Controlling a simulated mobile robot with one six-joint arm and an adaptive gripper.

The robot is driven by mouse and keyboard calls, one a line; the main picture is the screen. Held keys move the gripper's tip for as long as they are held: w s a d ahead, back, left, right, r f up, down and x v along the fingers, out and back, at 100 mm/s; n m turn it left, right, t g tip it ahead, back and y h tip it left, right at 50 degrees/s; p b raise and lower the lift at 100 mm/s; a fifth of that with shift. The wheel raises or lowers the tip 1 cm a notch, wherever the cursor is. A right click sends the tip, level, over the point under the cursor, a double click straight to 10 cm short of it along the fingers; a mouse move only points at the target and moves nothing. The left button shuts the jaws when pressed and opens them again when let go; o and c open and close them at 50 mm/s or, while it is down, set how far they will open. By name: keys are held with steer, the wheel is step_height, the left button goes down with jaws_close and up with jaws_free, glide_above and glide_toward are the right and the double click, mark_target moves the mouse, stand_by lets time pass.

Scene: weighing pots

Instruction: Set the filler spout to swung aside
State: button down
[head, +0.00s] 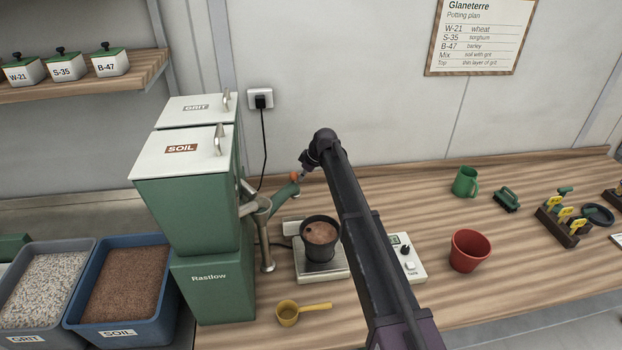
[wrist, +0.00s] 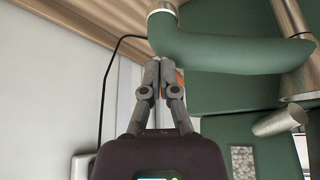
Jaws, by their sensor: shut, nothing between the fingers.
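The filler spout (head: 285,196) is a green curved tube on the green filler machine (head: 188,200). In the head view it reaches right from a metal funnel (head: 262,222) toward the space behind the scale. It has an orange part (head: 295,177) near its outer end. In the wrist view the spout (wrist: 230,52) crosses the upper right, ending in a metal collar. My gripper (wrist: 160,65) is shut and empty, its fingertips close to the spout's underside near the outer end. I cannot tell whether they touch. My arm hides part of the scale in the head view.
A dark pot of soil (head: 320,238) stands on the scale (head: 338,270), just in front of the spout. A yellow scoop (head: 288,312) lies at the front. A red pot (head: 469,250) and a green mug (head: 466,182) stand to the right. A black cable runs down the wall behind.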

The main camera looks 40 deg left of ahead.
steer(key=shift+s+a, duration=0.1)
steer(key=shift+a, duration=0.1)
steer(key=shift+d, duration=0.15)
steer(key=shift+d+f, duration=0.15)
steer(key=shift+d, duration=0.35)
steer(key=w+d+r+p, duration=0.2)
steer(key=d+r+p, duration=0.5)
steer(key=r+p, duration=0.1)
steer(key=shift+r, duration=0.25)
stand_by(0.4)
steer(key=shift+w+d, duration=0.1)
steer(key=shift+w, duration=0.05)
stand_by(0.5)
